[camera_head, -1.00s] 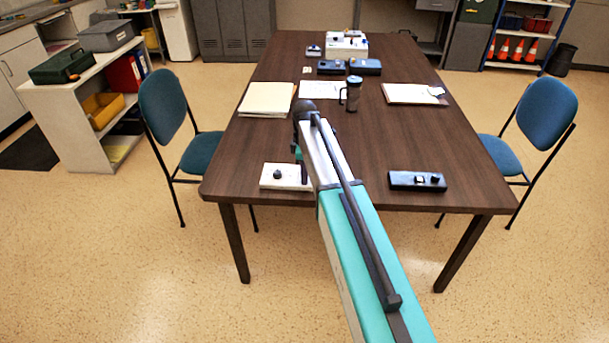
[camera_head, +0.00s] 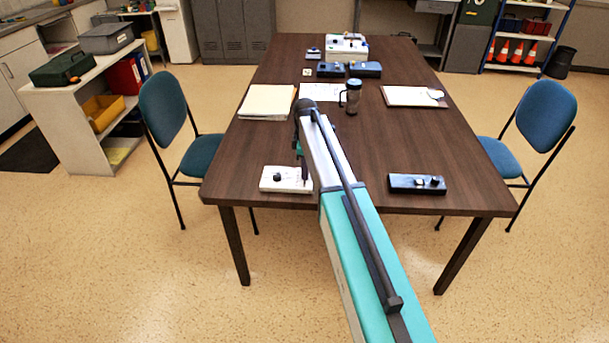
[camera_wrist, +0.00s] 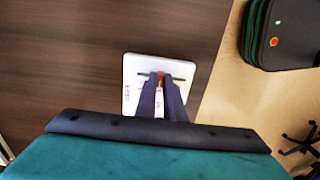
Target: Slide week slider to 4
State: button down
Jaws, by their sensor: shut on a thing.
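A white panel (camera_head: 270,180) lies near the front left edge of the table, with a dark round knob (camera_head: 277,176) on its left part. In the wrist view the white panel (camera_wrist: 132,66) shows a dark straight slot (camera_wrist: 178,78) and small red lettering too blurred to read. My gripper (camera_wrist: 160,84) is over this slot, its fingers shut on a small reddish-orange slider handle (camera_wrist: 160,76). The fingers cover part of the panel and its scale, so the slider's number cannot be read. In the head view my gripper (camera_head: 304,181) reaches down to the panel's right part.
A black control box (camera_head: 417,184) lies at the front right of the table. A dark mug (camera_head: 351,96), a folder stack (camera_head: 267,101) and a clipboard (camera_head: 414,96) lie farther back. Blue chairs stand at both sides. The table (camera_head: 400,135) is clear around its middle.

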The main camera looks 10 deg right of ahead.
jog(key=shift+w+d, duration=0.2)
jog(key=shift+w, duration=0.5)
jog(key=c, duration=1.8)
grip_release()
jog(key=shift+c, duration=0.2)
jog(key=shift+r, duration=0.2)
notch_tip(320, 180, up, 14)
jog(key=b, duration=0.2)
jog(key=shift+f, duration=0.25)
jog(key=shift+s, duration=0.1)
